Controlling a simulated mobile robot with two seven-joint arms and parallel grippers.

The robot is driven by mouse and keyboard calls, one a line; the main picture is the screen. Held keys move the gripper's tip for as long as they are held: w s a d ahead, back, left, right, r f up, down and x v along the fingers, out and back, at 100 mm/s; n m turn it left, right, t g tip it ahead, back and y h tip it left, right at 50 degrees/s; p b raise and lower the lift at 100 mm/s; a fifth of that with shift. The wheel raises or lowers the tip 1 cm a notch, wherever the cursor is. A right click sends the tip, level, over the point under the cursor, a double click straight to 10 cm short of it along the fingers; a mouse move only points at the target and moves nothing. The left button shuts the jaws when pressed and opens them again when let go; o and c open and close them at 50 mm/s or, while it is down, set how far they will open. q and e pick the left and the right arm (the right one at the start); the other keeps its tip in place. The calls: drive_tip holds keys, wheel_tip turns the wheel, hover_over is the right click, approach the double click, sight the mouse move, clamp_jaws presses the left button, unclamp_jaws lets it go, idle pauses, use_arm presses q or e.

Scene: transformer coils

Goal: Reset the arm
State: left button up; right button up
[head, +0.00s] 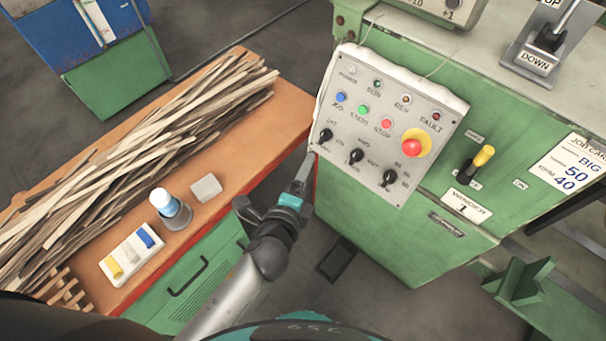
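My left gripper (303,172) is in the middle of the head view, beside the lower left edge of the grey control panel (385,130). Its arm rises from the bottom edge, left of centre. The fingers show as one narrow shape pointing up, so I cannot tell whether they are open or shut. I see nothing held in it. Whether the fingertips touch the panel or cabinet is unclear. My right gripper is not in view.
A green winder cabinet (375,235) carries the panel, with a red stop button (412,146) and a yellow-tipped lever (478,162). An orange-topped bench (235,160) at left holds wooden strips (130,150), a bottle (163,202), a grey block (206,188) and a white tray (132,257). Floor shows between them.

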use_arm(q)
drive_tip(key=shift+s+r, duration=0.1)
drive_tip(key=shift+s, duration=0.05)
idle(0.5)
drive_tip(key=s+a+f+n+g+y+b, duration=0.1)
drive_tip(key=s+a+f+n+g+b, duration=0.2)
drive_tip(key=f, duration=0.8)
drive_tip(key=s+a+f+n+g+b, duration=0.1)
drive_tip(key=s+a+f+n+b, duration=0.2)
drive_tip(key=s+f, duration=0.55)
drive_tip(key=s+a+f+n+g+y+b, duration=0.1)
drive_tip(key=s+a+f+n+g+b, duration=0.15)
drive_tip(key=f, duration=1.05)
drive_tip(key=s+a+f+n+g+b, duration=0.3)
drive_tip(key=s+f+n, duration=0.2)
drive_tip(key=s+f, duration=0.3)
drive_tip(key=s+a+f+n+g+b, duration=0.3)
drive_tip(key=s+f+n, duration=0.3)
drive_tip(key=s, duration=0.6)
wheel_tip(320, 180, down, 2)
drive_tip(key=shift+a+f+y, duration=0.1)
drive_tip(key=shift+a+y, duration=0.3)
drive_tip(key=shift+a, duration=0.4)
